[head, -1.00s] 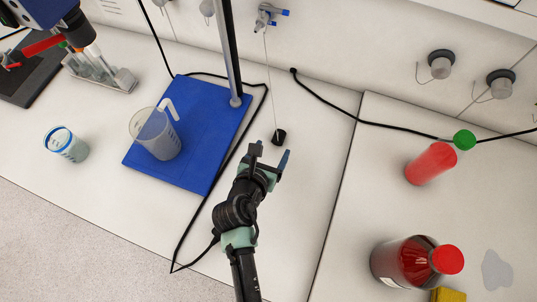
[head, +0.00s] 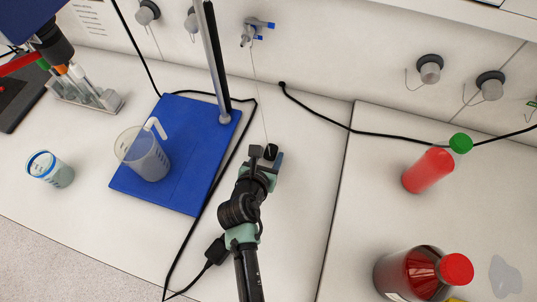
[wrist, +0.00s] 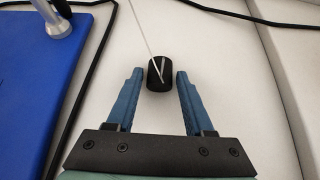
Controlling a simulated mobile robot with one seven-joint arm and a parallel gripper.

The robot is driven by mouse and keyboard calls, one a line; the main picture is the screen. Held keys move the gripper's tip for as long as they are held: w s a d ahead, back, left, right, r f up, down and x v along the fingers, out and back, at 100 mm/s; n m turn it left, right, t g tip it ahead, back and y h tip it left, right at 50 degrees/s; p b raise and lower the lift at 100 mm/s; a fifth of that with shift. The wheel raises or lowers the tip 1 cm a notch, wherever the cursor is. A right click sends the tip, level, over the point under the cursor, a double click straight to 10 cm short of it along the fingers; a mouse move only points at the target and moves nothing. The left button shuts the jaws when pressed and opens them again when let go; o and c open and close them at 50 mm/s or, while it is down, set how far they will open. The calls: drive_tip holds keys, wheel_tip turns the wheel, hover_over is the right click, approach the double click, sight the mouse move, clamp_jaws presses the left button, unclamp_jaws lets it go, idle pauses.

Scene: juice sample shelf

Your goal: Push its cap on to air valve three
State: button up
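The black cap (head: 271,152) sits on the bench on a thin pale cord that runs up to a bare valve (head: 255,31) with blue handles on the wall. I cannot read a number on this valve. My gripper (head: 266,157) is open, with its fingers around the cap. In the wrist view the cap (wrist: 161,74) is between the two blue fingertips (wrist: 157,76), with a small gap on each side. Nothing is held.
Grey-capped valves (head: 430,68) line the wall on both sides. A blue stand base (head: 190,180) with an upright rod and a beaker (head: 143,155) is left of my arm. A black cable crosses the bench. Red bottles (head: 428,170) stand right.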

clamp_jaws()
drive_tip(key=shift+r, duration=0.1)
